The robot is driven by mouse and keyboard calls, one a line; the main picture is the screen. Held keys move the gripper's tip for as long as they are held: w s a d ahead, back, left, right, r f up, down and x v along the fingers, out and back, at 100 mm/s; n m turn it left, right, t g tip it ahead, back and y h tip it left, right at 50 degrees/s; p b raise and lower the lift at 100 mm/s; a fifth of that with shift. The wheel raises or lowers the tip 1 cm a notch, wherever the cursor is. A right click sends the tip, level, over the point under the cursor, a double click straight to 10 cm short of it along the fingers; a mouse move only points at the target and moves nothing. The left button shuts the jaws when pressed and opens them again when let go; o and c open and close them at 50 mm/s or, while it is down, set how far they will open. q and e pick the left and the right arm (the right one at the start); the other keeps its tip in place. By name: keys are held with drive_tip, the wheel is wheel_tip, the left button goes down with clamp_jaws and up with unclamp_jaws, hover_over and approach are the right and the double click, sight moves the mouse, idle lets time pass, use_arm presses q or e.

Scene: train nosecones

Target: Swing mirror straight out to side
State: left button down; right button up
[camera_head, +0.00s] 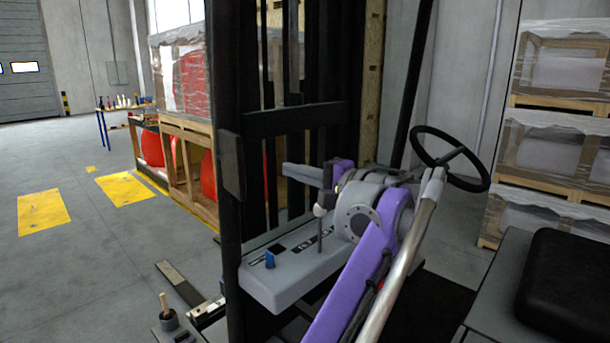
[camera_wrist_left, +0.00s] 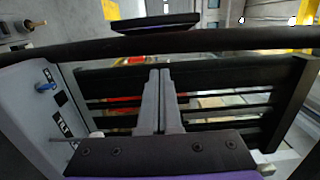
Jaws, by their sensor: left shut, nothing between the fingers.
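The mirror (camera_head: 232,165) is a dark, narrow plate on the forklift's black front post. In the head view it sits close against the post, nearly edge-on. In the left wrist view the mirror (camera_wrist_left: 155,22) is a flat dark slab beyond the black post. My left gripper (camera_head: 287,169) has grey fingers and is shut and empty, inside the cab to the right of the post. In the left wrist view my left gripper (camera_wrist_left: 160,72) points towards the post and mirror, apart from both. My right gripper is not in view.
A grey console (camera_head: 290,275) with levers lies below my left arm. The steering wheel (camera_head: 450,158) and black seat (camera_head: 570,285) are at the right. A dark crossbar (camera_head: 295,119) and mast bars stand ahead. Open floor lies left of the post.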

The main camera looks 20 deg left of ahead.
sight(232, 164)
use_arm(q)
drive_tip(key=s+a+b, duration=0.1)
drive_tip(key=a, duration=0.6)
drive_tip(key=shift+s, duration=0.3)
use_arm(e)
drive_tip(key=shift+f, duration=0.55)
use_arm(q)
drive_tip(key=shift+a+f, duration=0.1)
drive_tip(key=shift+s, duration=0.1)
